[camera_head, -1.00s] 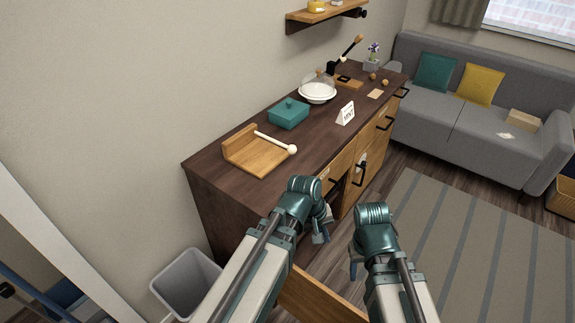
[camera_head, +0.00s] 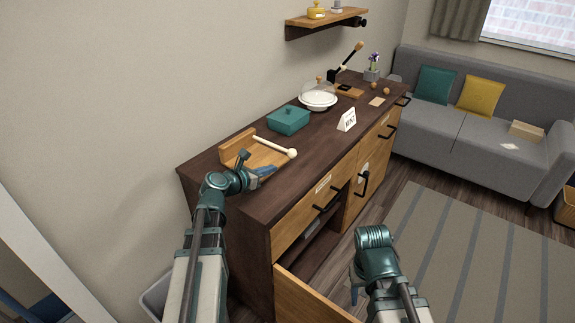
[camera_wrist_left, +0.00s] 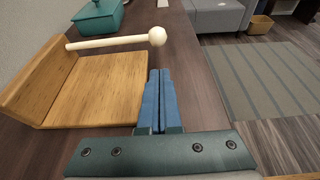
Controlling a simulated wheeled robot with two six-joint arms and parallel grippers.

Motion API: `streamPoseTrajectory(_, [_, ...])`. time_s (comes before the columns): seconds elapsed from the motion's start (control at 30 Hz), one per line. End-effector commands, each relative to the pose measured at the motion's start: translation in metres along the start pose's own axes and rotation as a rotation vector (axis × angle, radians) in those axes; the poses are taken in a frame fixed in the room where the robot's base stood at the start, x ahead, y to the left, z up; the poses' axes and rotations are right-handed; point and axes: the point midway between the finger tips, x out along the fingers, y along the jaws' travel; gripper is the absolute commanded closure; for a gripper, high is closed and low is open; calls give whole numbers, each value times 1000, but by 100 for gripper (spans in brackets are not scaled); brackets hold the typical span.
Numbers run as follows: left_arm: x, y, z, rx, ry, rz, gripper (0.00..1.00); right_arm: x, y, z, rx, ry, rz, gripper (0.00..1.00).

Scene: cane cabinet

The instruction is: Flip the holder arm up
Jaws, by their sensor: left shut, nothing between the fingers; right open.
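The holder arm (camera_head: 272,145) is a cream rod with a ball at its end, lying low and nearly level over its wooden base (camera_head: 257,158). The base has an upright wooden back board. In the left wrist view, the rod (camera_wrist_left: 105,42) runs from the back board to the ball (camera_wrist_left: 157,36), which overhangs the base's right edge. My left gripper (camera_head: 267,171) is shut and empty. In the wrist view its blue fingertips (camera_wrist_left: 159,76) point toward the ball from the near side, apart from it in the picture. My right gripper (camera_head: 355,290) is open, in front of the cabinet.
The dark cabinet top (camera_head: 300,160) also carries a teal lidded box (camera_head: 288,121), a glass-domed dish (camera_head: 318,98) and a small white sign (camera_head: 346,120). A wall shelf (camera_head: 322,18) hangs above.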

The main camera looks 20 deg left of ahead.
Motion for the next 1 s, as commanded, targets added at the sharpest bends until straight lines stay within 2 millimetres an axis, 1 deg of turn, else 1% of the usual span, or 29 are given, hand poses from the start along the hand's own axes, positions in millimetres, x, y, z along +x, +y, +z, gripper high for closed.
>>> streamPoseTrajectory(0.07, [1,0,0,1,1,-1,100,0,0,0,0,0,0,50])
streamPoseTrajectory(0.17, [8,0,-1,2,1,-2,100,4,0,0,0,0,0,50])
streamPoseTrajectory(0.27, [23,0,-2,3,1,-4,100,9,-1,-1,0,0,0,50])
streamPoseTrajectory(0.5, [66,1,-2,4,1,-3,100,24,-2,-1,0,0,0,50])
streamPoseTrajectory(0.63, [84,0,-2,4,2,-4,100,29,-3,-2,0,0,0,50])
streamPoseTrajectory(0.8, [97,0,-1,4,2,-2,100,32,-3,-2,0,0,0,50])
streamPoseTrajectory(1.0, [101,-1,0,4,2,-3,100,33,-3,-2,0,0,0,50])
